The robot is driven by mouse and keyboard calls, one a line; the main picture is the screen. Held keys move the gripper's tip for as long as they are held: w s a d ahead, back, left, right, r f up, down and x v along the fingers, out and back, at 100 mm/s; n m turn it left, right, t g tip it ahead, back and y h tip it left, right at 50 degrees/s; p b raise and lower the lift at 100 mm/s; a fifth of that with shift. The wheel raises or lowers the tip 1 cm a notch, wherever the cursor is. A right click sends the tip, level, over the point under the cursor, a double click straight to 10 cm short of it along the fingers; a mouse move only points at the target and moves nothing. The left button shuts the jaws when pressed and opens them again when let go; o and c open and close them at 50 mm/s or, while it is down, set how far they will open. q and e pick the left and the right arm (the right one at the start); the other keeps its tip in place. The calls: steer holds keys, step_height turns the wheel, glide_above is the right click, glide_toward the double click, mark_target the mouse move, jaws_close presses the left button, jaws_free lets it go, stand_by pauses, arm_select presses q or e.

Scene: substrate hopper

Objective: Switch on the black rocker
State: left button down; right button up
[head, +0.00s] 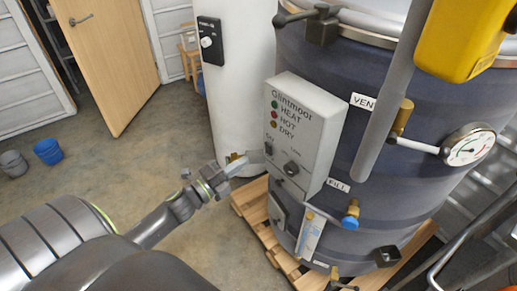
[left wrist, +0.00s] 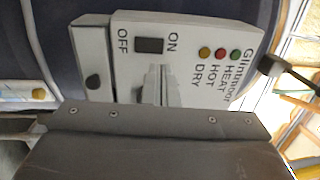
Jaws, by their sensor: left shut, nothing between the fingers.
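The grey control box (head: 305,132) is fixed to the front of the dark blue drum. It bears the words Glintmoor, HEAT, HOT and DRY beside three small coloured lamps. The black rocker (left wrist: 149,45) sits between the words ON and OFF in the left wrist view. In the head view the rocker (head: 268,149) is small, at the box's lower left. Which way it is tipped I cannot tell. My left gripper (head: 256,157) is shut and empty, its tips close to the rocker. In the left wrist view its fingers (left wrist: 158,86) point at the panel just below the rocker; contact is unclear.
A black knob (head: 291,168) is right of the rocker. The drum (head: 400,150) carries a pressure gauge (head: 468,148) and a blue-handled valve (head: 350,216), and stands on a wooden pallet (head: 252,205). A white column (head: 240,90) stands behind.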

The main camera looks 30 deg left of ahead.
mark_target(267, 145)
arm_select(q)
steer(key=p+x, duration=0.2)
steer(key=x, duration=0.3)
steer(key=shift+w+d+r, duration=0.1)
steer(key=shift+w+r, duration=0.05)
steer(key=shift+w, duration=0.1)
steer(key=shift+w+d+p, duration=0.2)
steer(key=shift+w+p, duration=0.2)
steer(key=shift+w, duration=0.25)
steer(key=shift+w+r, duration=0.15)
steer(key=shift+w, duration=0.1)
steer(key=shift+s, duration=0.1)
